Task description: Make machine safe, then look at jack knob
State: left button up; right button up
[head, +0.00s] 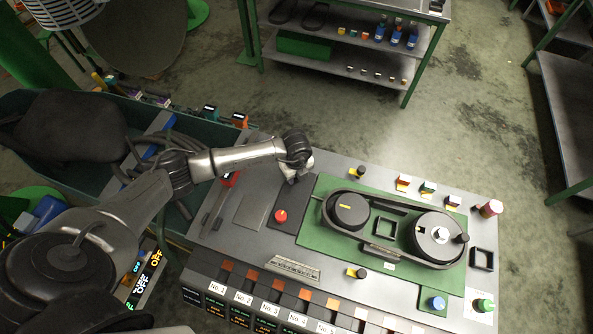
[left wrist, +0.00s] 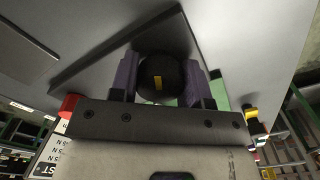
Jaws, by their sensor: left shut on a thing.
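My left gripper (head: 296,172) reaches in from the left and is down at the back edge of the machine's grey top. In the left wrist view a round black knob with a yellow mark (left wrist: 160,78) sits between its purple finger pads, and the gripper is shut on it. In the head view the gripper hides this knob. A red button (head: 280,216) is on the dark panel close by; a red part also shows in the left wrist view (left wrist: 70,104). I cannot tell which is the jack knob.
Numbered slots line the front. A green bin (head: 60,104) is at left; shelves stand behind.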

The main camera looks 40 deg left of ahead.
pick_arm(q)
jog(key=shift+r+n+p, duration=0.1)
jog(key=shift+n+p, duration=0.75)
jog(key=shift+n, duration=0.75)
jog(key=o, duration=0.9)
jog(key=shift+o, duration=0.2)
notch_tip(320, 180, up, 14)
jog(key=shift+b, duration=0.3)
jog(key=shift+f, duration=0.2)
